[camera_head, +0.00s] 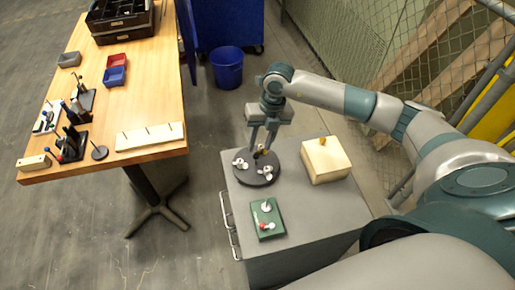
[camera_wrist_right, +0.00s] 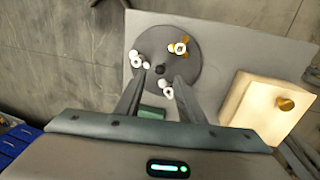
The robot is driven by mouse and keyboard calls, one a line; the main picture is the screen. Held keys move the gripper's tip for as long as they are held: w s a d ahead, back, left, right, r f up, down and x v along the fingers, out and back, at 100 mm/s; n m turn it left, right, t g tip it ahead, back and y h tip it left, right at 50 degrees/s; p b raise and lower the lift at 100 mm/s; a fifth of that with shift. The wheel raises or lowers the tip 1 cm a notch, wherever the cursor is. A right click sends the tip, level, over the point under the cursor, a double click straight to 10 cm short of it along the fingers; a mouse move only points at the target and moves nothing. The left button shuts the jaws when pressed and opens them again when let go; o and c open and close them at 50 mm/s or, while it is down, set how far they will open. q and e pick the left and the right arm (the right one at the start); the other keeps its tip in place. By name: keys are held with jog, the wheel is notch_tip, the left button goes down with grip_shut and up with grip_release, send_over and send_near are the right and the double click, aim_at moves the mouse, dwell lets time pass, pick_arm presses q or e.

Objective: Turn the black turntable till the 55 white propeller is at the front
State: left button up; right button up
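The black turntable (camera_head: 252,180) lies on the grey cabinet top. It also shows in the right wrist view (camera_wrist_right: 150,38), with a dark knob (camera_wrist_right: 160,70) near its middle. On it are a white propeller at the left (camera_wrist_right: 137,60), a brass-coloured one with a white centre (camera_wrist_right: 182,45), and another white one near the right finger (camera_wrist_right: 168,90). I cannot read any number on them. My right gripper (camera_wrist_right: 162,74) is above the disc, its fingers apart on either side of the knob. I cannot tell whether it touches anything. My left gripper is out of view.
A cream box (camera_head: 326,163) with a brass knob stands right of the turntable. The grey cabinet (camera_head: 310,225) has free room at front right. A wooden table (camera_head: 150,80) stands at left.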

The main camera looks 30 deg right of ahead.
aim_at(256, 155)
jog(key=shift+w+a+f+p, duration=0.1)
jog(key=shift+a+f+p, duration=0.15)
jog(key=shift+f, duration=0.95)
jog(key=shift+a+f+p, duration=0.15)
jog(key=shift+f+p, duration=0.05)
jog(key=shift+f, duration=0.95)
jog(key=shift+c, duration=0.3)
grip_shut()
